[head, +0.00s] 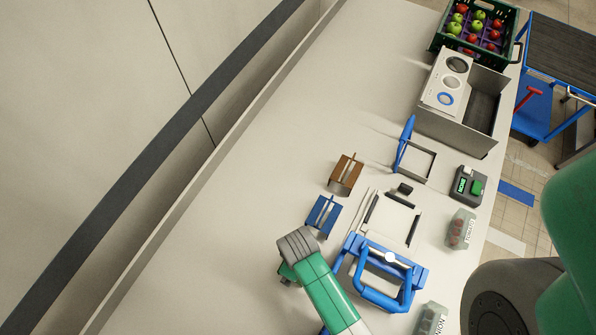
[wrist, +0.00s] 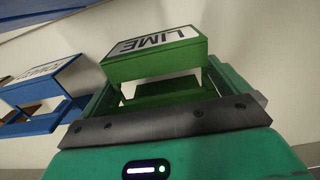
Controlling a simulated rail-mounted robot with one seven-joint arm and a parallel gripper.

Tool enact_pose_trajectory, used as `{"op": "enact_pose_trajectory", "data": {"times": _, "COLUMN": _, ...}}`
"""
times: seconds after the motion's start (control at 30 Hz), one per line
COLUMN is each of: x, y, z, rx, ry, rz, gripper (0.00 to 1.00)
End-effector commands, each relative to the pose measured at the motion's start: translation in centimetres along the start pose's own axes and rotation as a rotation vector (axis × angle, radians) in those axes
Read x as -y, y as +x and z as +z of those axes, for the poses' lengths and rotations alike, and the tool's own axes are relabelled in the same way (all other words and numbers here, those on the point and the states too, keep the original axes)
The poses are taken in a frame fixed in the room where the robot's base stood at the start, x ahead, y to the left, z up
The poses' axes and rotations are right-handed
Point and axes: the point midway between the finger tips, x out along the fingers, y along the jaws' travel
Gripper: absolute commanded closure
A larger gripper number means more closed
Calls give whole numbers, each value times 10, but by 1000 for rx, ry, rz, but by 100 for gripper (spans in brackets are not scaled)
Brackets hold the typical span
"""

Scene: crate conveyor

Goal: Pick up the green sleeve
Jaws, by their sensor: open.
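The green sleeve (wrist: 160,62) shows large in the wrist view, a folded green piece with a white label reading LIME. My gripper (wrist: 158,88) is open, with a green finger on each side of the sleeve. The sleeve sits between the fingers; I cannot tell whether either finger touches it. The lower part of the sleeve is hidden behind my gripper's dark bar. In the head view my arm hides most or all of the sleeve and the fingertips.
A blue sleeve (wrist: 42,78) stands close at left in the wrist view; it also shows in the head view (head: 322,213). A brown sleeve (head: 345,174) is beyond it. A blue handled press (head: 382,270) stands right of my arm. The table's left side is clear.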

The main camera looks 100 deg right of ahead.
Motion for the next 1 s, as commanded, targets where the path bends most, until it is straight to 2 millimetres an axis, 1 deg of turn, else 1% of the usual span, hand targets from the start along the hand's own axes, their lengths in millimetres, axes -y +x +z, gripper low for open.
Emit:
{"op": "enact_pose_trajectory", "data": {"times": 0.07, "x": 0, "y": 0, "z": 0, "rx": 0, "ry": 0, "rz": 0, "gripper": 0}}
{"op": "enact_pose_trajectory", "data": {"times": 0.1, "x": 0, "y": 0, "z": 0, "rx": 0, "ry": 0, "rz": 0, "gripper": 4}}
{"op": "enact_pose_trajectory", "data": {"times": 0.23, "x": 0, "y": 0, "z": 0, "rx": 0, "ry": 0, "rz": 0, "gripper": 29}}
{"op": "enact_pose_trajectory", "data": {"times": 0.27, "x": 0, "y": 0, "z": 0, "rx": 0, "ry": 0, "rz": 0, "gripper": 31}}
{"op": "enact_pose_trajectory", "data": {"times": 0.47, "x": 0, "y": -1, "z": 0, "rx": 0, "ry": 0, "rz": 0, "gripper": 31}}
{"op": "enact_pose_trajectory", "data": {"times": 0.53, "x": 0, "y": -5, "z": 0, "rx": 0, "ry": -1, "rz": 0, "gripper": 31}}
{"op": "enact_pose_trajectory", "data": {"times": 0.57, "x": 0, "y": -10, "z": 0, "rx": 0, "ry": -2, "rz": 1, "gripper": 31}}
{"op": "enact_pose_trajectory", "data": {"times": 0.63, "x": 0, "y": -24, "z": -1, "rx": -2, "ry": -3, "rz": 2, "gripper": 31}}
{"op": "enact_pose_trajectory", "data": {"times": 0.8, "x": 0, "y": -66, "z": -1, "rx": -2, "ry": -4, "rz": 3, "gripper": 31}}
{"op": "enact_pose_trajectory", "data": {"times": 0.9, "x": 0, "y": -85, "z": -1, "rx": -3, "ry": -2, "rz": 2, "gripper": 31}}
{"op": "enact_pose_trajectory", "data": {"times": 1.0, "x": 0, "y": -96, "z": -1, "rx": -1, "ry": -1, "rz": 1, "gripper": 31}}
